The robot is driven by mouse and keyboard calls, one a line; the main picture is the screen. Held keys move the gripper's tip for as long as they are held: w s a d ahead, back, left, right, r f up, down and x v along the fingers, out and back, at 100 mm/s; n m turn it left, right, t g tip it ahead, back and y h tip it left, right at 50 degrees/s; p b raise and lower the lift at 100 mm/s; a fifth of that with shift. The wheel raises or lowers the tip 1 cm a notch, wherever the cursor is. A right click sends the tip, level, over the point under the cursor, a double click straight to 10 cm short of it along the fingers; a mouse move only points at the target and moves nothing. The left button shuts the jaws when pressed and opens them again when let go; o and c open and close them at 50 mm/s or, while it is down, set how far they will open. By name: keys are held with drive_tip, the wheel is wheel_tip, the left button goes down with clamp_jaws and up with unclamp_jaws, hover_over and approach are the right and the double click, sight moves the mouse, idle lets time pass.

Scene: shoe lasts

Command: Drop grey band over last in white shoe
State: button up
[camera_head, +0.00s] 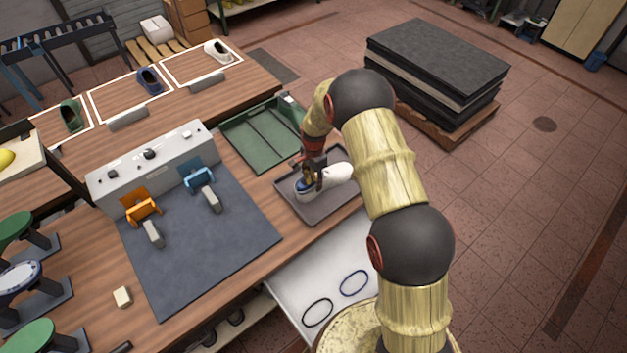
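A white shoe (338,173) lies in a dark grey tray (323,209) on the bench, with a dark blue patch at its left end. My gripper (310,183) points down over that left end, close to or touching the shoe. The fingers are small and partly covered, so I cannot tell whether they are open or shut. A small yellowish piece shows between them; I cannot tell whether it is the last. I cannot make out a grey band at the gripper. A black ring (317,312) and a blue ring (354,283) lie on a white surface (300,279).
A green tray (262,137) stands behind the dark tray. A grey mat (190,260) with an orange clamp (143,209) and a blue clamp (199,177) lies to the left. Green, blue and white shoes stand on the back table. A dark stack (437,65) stands on the floor at right.

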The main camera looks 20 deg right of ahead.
drive_tip(key=shift+s, duration=0.15)
idle(0.6)
drive_tip(key=shift+r, duration=0.2)
wheel_tip(320, 180, up, 11)
drive_tip(key=shift+r, duration=0.15)
idle(1.0)
